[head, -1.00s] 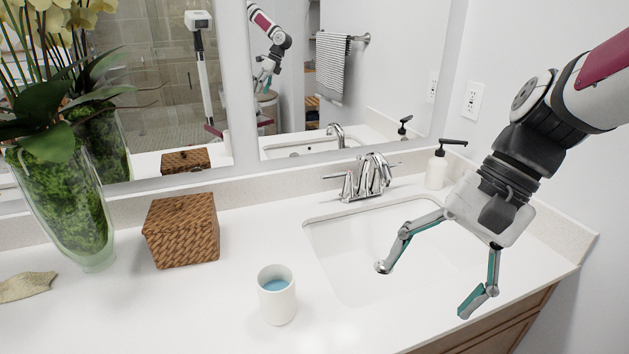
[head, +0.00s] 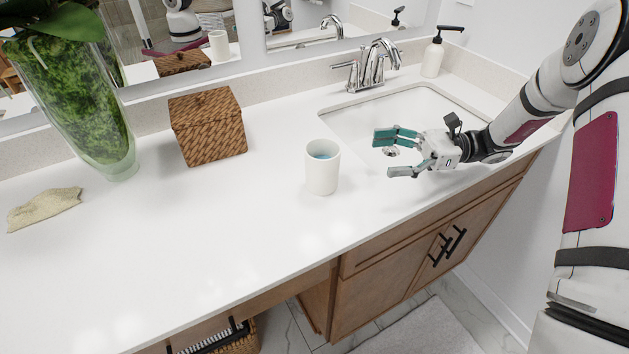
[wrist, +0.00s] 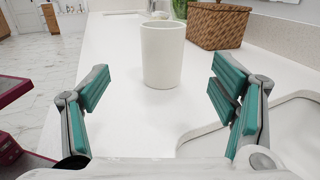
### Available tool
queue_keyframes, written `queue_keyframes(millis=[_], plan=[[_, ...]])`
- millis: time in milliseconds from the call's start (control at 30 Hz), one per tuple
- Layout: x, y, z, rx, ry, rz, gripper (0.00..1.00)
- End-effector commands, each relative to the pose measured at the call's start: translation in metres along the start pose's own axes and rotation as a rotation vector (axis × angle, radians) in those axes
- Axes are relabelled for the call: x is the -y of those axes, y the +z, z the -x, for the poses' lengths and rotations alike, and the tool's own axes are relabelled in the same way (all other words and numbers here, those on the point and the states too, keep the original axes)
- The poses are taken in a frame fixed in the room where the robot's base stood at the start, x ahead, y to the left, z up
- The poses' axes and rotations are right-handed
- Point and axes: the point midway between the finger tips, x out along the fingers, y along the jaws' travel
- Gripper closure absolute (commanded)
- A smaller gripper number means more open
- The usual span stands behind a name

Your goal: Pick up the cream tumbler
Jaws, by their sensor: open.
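The cream tumbler (head: 322,172) stands upright on the white counter, just left of the sink, with something blue inside it. In the wrist view the tumbler (wrist: 162,55) is straight ahead, between the lines of the two fingers and beyond their tips. My gripper (head: 384,154) is to the right of the tumbler, low over the front left part of the sink. It points left towards the tumbler. In the wrist view my gripper (wrist: 160,92) has its fingers spread wide with nothing between them.
A woven box (head: 208,127) and a glass vase with moss (head: 75,95) stand behind and left. A cloth (head: 44,208) lies at the far left. The faucet (head: 372,68) and soap bottle (head: 434,58) are behind the sink (head: 345,112). The counter (head: 200,240) is clear at front left.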

Motion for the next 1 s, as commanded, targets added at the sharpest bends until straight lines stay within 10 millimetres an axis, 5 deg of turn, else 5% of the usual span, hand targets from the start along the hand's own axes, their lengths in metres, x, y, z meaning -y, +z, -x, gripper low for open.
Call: queue_keyframes(millis=[167, 500, 1000], plan=[[0.003, -0.002, -0.012, 0.018, -0.005, -0.009, 0.21], [0.002, -0.001, -0.072, 0.016, -0.004, -0.009, 0.21], [0.005, -0.001, -0.124, 0.014, -0.004, -0.009, 0.21]])
